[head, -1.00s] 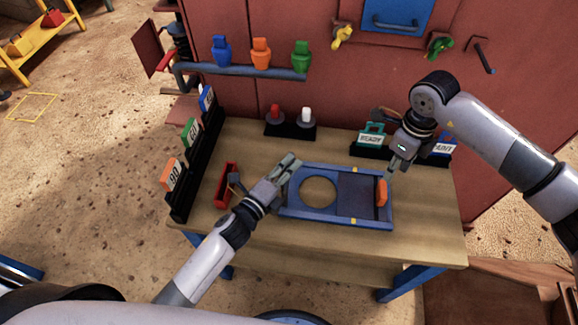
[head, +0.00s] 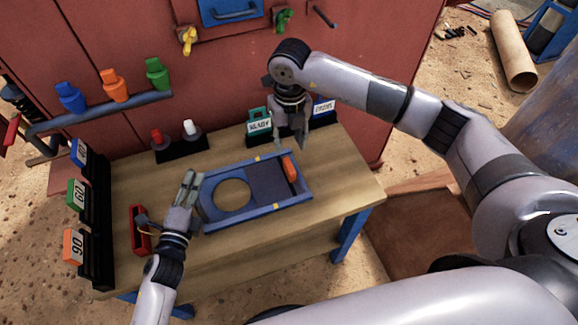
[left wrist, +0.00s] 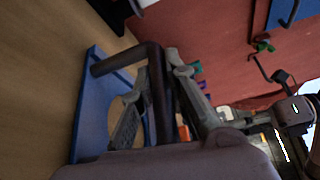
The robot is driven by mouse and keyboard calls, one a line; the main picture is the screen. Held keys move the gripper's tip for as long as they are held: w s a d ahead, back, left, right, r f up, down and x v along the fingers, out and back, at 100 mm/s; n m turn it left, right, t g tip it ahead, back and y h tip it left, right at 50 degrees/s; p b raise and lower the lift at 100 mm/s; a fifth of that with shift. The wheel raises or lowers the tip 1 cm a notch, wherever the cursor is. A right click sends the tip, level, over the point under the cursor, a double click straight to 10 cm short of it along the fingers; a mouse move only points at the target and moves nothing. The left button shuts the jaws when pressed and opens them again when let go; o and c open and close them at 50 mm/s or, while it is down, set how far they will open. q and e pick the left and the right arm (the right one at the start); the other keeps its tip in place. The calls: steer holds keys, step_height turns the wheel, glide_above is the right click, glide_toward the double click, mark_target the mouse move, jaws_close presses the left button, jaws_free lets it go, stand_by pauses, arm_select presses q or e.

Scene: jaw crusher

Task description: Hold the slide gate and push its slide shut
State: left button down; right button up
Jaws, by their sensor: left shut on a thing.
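The slide gate is a blue frame (head: 250,218) lying on the table, with a round hole (head: 232,195) at its left. Its dark slide plate (head: 268,184) covers the right part, and the hole is uncovered. An orange handle (head: 290,168) stands at the slide's right end. My left gripper (head: 189,184) is at the frame's left end. In the left wrist view, its fingers (left wrist: 156,92) are closed around a dark bent bar (left wrist: 158,110) beside the blue frame (left wrist: 86,105). My right gripper (head: 291,143) hangs just behind the orange handle, fingers apart, with nothing seen between them.
A red tray (head: 140,228) lies left of my left gripper. Numbered cards stand in a black rack (head: 98,235) at the table's left edge. A READY sign (head: 259,126) and red and white knobs (head: 190,128) stand at the back. The table's front is clear.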

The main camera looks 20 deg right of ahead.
mark_target(289, 165)
step_height(289, 165, down, 12)
stand_by(0.5)
steer(key=shift+c, duration=0.2)
jaws_close()
stand_by(0.6)
